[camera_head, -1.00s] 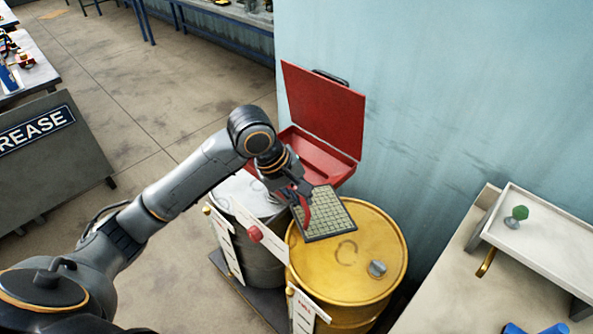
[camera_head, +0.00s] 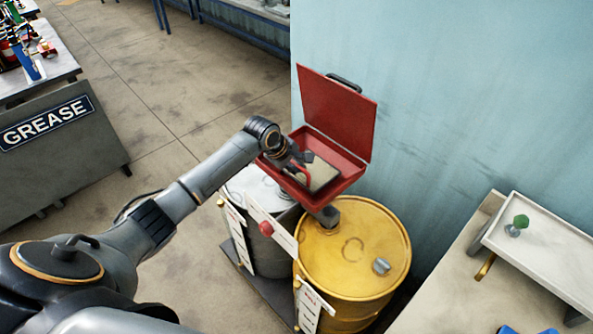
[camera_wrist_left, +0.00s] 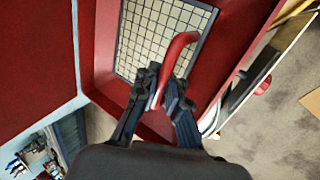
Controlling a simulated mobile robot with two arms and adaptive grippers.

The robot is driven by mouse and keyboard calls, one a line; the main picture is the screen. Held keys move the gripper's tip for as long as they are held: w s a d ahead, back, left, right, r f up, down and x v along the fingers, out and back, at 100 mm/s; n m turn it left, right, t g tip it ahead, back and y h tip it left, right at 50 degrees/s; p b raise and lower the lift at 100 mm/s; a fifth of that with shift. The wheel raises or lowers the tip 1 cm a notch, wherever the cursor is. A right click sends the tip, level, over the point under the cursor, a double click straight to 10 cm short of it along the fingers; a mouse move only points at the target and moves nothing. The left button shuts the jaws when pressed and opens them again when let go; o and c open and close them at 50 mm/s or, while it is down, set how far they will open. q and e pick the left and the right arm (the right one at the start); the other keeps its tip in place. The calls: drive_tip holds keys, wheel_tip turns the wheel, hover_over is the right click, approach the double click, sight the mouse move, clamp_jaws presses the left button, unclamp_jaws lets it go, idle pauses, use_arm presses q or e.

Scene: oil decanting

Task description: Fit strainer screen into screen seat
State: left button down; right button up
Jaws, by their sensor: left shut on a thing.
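The strainer screen (camera_head: 318,176) is a light wire mesh in a dark rectangular frame with a red curved handle. My left gripper (camera_head: 297,166) is shut on that red handle, and the left wrist view shows the fingers (camera_wrist_left: 163,92) closed around it. The mesh (camera_wrist_left: 158,35) lies inside the outline of the open red box (camera_head: 344,163), which holds the screen seat. I cannot tell whether the frame rests in the seat or hovers just above it. The seat itself is hidden by the screen. My right gripper is not in view.
The red lid (camera_head: 338,112) stands open against the blue wall. Below the box are a yellow drum (camera_head: 365,245) and a grey drum (camera_head: 262,245) with white label plates. A bench with a white tray (camera_head: 545,255) stands at right. A grey GREASE panel (camera_head: 60,160) is at left.

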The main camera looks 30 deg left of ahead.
use_arm(q)
drive_tip(key=shift+w+a+f, duration=0.25)
drive_tip(key=shift+w+f, duration=0.05)
drive_tip(key=shift+f, duration=0.15)
drive_tip(key=shift+w+a+f, duration=0.2)
drive_tip(key=shift+w+f, duration=0.1)
drive_tip(key=shift+f, duration=0.15)
drive_tip(key=shift+f+p, duration=0.65)
drive_tip(key=shift+f, duration=0.95)
drive_tip(key=c, duration=1.7)
unclamp_jaws()
drive_tip(key=b+v, duration=0.1)
drive_tip(key=v, duration=1.1)
drive_tip(key=shift+a, duration=0.1)
